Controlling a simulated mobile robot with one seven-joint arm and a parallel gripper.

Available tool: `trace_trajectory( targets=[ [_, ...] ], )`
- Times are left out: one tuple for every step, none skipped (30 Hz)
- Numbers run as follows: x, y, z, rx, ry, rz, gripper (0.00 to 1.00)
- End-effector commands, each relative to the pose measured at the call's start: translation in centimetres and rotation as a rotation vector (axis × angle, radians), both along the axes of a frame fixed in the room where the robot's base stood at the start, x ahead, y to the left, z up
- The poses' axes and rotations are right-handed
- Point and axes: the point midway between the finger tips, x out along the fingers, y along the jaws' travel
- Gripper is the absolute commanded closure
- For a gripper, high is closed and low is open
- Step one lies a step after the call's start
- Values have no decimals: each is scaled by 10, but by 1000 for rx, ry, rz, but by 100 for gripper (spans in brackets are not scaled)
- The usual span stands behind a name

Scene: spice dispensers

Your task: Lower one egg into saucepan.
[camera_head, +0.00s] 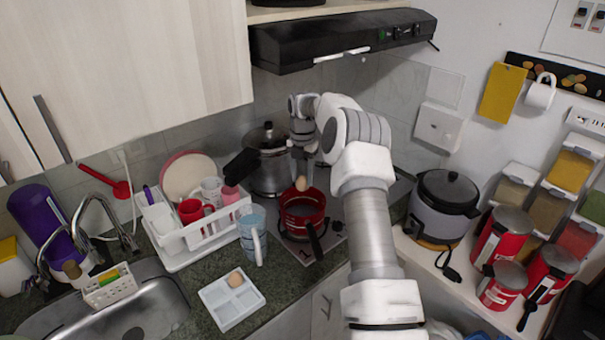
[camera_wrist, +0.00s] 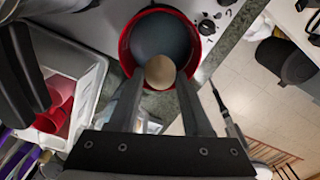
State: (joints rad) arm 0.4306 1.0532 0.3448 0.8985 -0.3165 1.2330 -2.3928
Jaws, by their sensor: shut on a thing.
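A brown egg (camera_head: 302,183) is held between the fingertips of my gripper (camera_head: 303,165), over the red saucepan (camera_head: 301,222). In the wrist view my gripper (camera_wrist: 160,82) is shut on the egg (camera_wrist: 160,72), which appears over the dark inside of the saucepan (camera_wrist: 194,77). The egg looks to be at or just above the rim; its exact height is hard to tell. The saucepan sits on the stove with its black handle pointing to the front. Another brown egg (camera_head: 235,279) lies in one compartment of the white tray (camera_head: 222,316) on the counter.
A steel pressure cooker (camera_head: 268,170) stands close behind the saucepan. A blue mug (camera_head: 251,238) and a white dish rack (camera_head: 185,244) are to its left. A rice cooker (camera_head: 441,205) stands to the right. The black range hood (camera_head: 330,42) is above.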

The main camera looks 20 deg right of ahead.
Motion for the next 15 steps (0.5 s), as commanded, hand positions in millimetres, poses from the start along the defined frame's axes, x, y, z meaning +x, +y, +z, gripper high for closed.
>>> trace_trajectory(
  targets=[
    [0,0,-4,0,0,0,100],
    [0,0,-6,0,0,0,100],
    [0,0,-8,0,0,0,100],
    [0,0,-9,0,0,0,100],
    [0,0,-11,0,0,0,100],
    [0,0,-13,0,0,0,100],
    [0,0,-14,0,0,0,100],
    [0,0,-16,0,0,0,100],
    [0,0,-18,0,0,0,100],
    [0,0,-19,0,0,0,100],
    [0,0,-21,0,0,0,100],
    [0,0,-23,0,0,0,100],
    [0,0,-24,0,0,0,100],
    [0,0,-26,0,0,0,100],
    [0,0,-28,0,0,0,100]
  ],
)
